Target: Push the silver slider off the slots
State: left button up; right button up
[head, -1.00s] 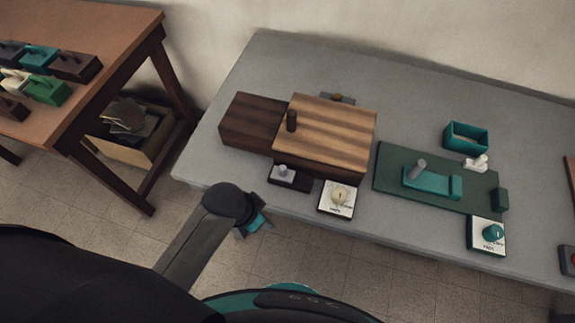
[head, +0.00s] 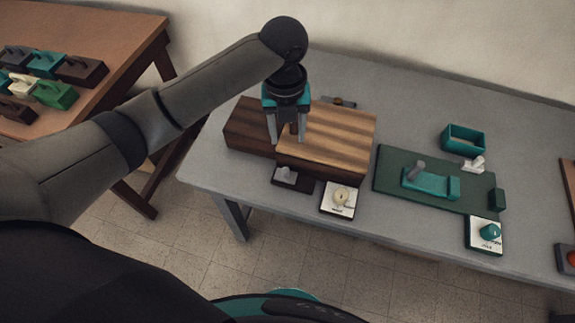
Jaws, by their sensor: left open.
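A small silver knob (head: 287,173), which looks like the silver slider, sits on a low dark base at the front of a wooden box. The slots are too small to make out. The box has a dark brown part (head: 243,127) at left and a lighter striped wooden cover (head: 335,137) at right. My left gripper (head: 287,140) is open and points down over the box, behind the silver knob. Its fingers appear on either side of the cover's dark peg (head: 293,129); I cannot tell whether they touch it. My right gripper is not in view.
A white dial plate (head: 338,205) lies right of the silver knob. A green board (head: 392,184) with a teal handled block (head: 431,184), a teal open box (head: 464,143) and another dial plate (head: 484,243) are further right. A brown table (head: 100,28) stands left.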

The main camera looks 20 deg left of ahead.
pick_arm(q)
jog(key=m+b, duration=0.1)
jog(key=b, duration=0.2)
send_near(285, 169)
jog(key=f, duration=0.9)
jog(key=shift+w+d, duration=0.1)
jog(key=shift+d, duration=0.1)
jog(key=shift+r, duration=0.1)
grip_shut()
dwell(0.8)
